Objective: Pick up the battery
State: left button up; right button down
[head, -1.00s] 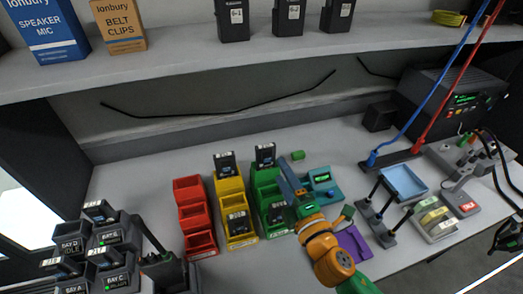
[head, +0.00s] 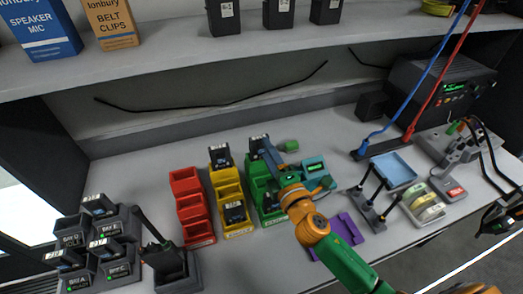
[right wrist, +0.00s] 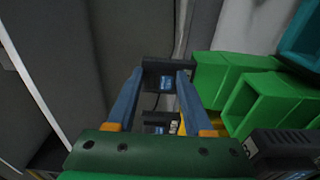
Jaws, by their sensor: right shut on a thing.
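A black battery (head: 258,146) with a pale label is at the rear green bin (head: 259,168) in the head view. My right gripper (head: 268,150) comes in from the right and is shut on this battery. In the right wrist view the battery (right wrist: 162,76) is between the tips of the two blue fingers of my right gripper (right wrist: 162,72). I cannot tell whether its lower end is still inside the bin. Other black batteries stand in the rear yellow bin (head: 219,157), the front yellow bin (head: 234,212) and the front green bin.
Red bins (head: 187,205) stand left of the yellow ones. A charger rack (head: 100,245) and a radio (head: 162,255) are at front left. A shelf (head: 170,65) overhangs the back.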

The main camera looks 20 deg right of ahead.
jog(key=shift+r, duration=0.1)
jog(key=shift+r, duration=0.4)
jog(key=s+a+r+p, duration=0.4)
jog(key=s+r+p, duration=0.4)
jog(key=s+r, duration=0.4)
jog(key=shift+s+a, duration=0.2)
jog(key=shift+s, duration=0.4)
